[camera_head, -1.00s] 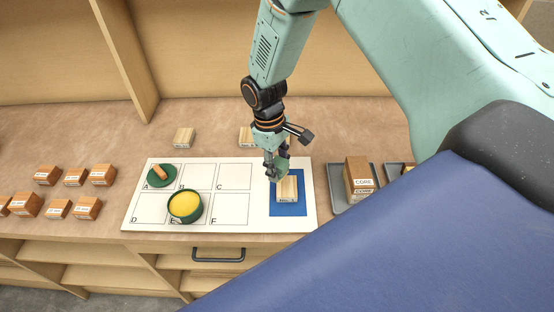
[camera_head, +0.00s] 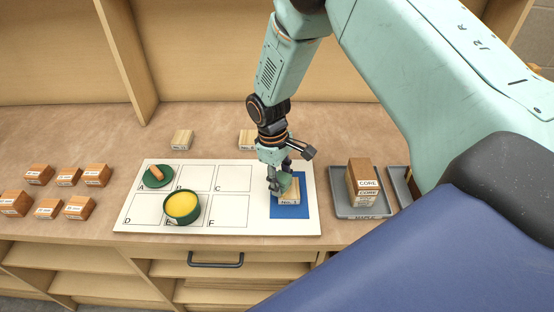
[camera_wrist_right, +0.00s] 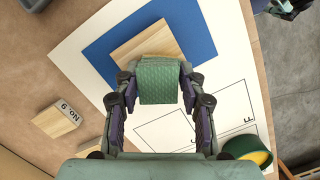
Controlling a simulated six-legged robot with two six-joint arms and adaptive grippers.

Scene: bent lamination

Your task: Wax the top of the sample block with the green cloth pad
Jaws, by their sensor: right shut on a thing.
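My right gripper (camera_head: 281,186) is shut on the green cloth pad (camera_wrist_right: 158,80), which sits between its fingers in the wrist view. The sample block (camera_head: 289,198), pale wood marked No. 1, lies on the blue mat (camera_head: 276,212) at the right of the white board. The pad is over the block's top, at or very near it; I cannot tell whether they touch. In the wrist view the pad overlaps the near part of the block (camera_wrist_right: 150,47). My left gripper is not in the head view.
A green tin of yellow wax (camera_head: 182,207) stands on cell E. A green disc with a brown piece on it (camera_head: 158,178) lies on cell A. Grey trays (camera_head: 340,209) with blocks are at right. Several brown blocks (camera_head: 39,174) stand at left. Cells C and F are bare.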

